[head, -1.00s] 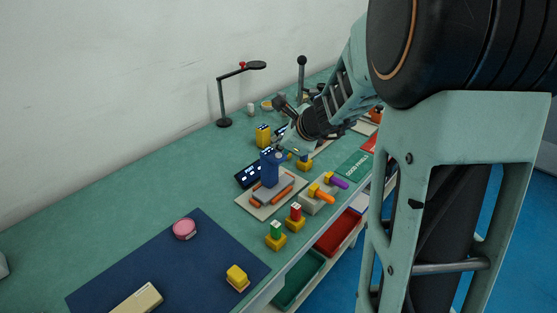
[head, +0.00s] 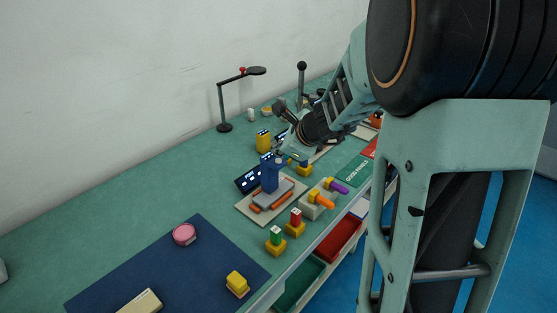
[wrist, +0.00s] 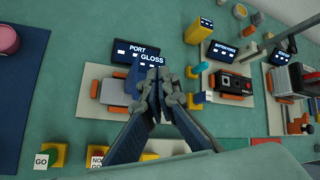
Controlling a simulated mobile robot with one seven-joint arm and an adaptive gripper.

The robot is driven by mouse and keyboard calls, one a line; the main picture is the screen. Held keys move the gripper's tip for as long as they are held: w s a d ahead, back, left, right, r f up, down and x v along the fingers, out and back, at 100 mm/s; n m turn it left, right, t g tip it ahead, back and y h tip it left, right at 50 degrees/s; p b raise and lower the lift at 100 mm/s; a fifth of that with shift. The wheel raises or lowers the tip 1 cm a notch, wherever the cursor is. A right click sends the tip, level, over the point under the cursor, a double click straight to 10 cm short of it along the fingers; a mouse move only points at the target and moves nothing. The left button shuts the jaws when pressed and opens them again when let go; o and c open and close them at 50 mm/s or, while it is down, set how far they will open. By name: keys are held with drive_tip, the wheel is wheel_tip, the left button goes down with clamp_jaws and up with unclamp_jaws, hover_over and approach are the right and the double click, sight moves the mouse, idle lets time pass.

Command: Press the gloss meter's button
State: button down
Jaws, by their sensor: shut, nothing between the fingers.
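The gloss meter (head: 270,177) is a blue upright body with a small lit display on top. It stands at the grey block with orange sides in the head view. My gripper (wrist: 166,84) is shut and empty, pointing at the bench close to the meter. In the head view my gripper (head: 284,156) is just right of the meter's top. I cannot make out the button or tell whether the fingertips touch the meter.
A dark PORT panel (wrist: 123,52) stands behind the meter. A yellow block (wrist: 199,29) and a black-and-orange device (wrist: 232,84) lie to the right. GO (wrist: 56,157) and NO GO pieces sit at the front.

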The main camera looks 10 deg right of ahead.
sight(280, 161)
drive_tip(key=shift+f, duration=0.1)
drive_tip(key=shift+f+b, duration=0.35)
drive_tip(key=shift+b, duration=0.2)
drive_tip(key=shift+f+b, duration=0.4)
drive_tip(key=shift+f, duration=0.05)
idle(0.9)
drive_tip(key=shift+r, duration=0.15)
drive_tip(key=shift+r+p, duration=0.7)
drive_tip(key=shift+r, duration=0.1)
wheel_tip(280, 161, up, 5)
drive_tip(key=p, duration=0.4)
drive_tip(key=shift+p, duration=0.35)
drive_tip(key=shift+f, duration=0.2)
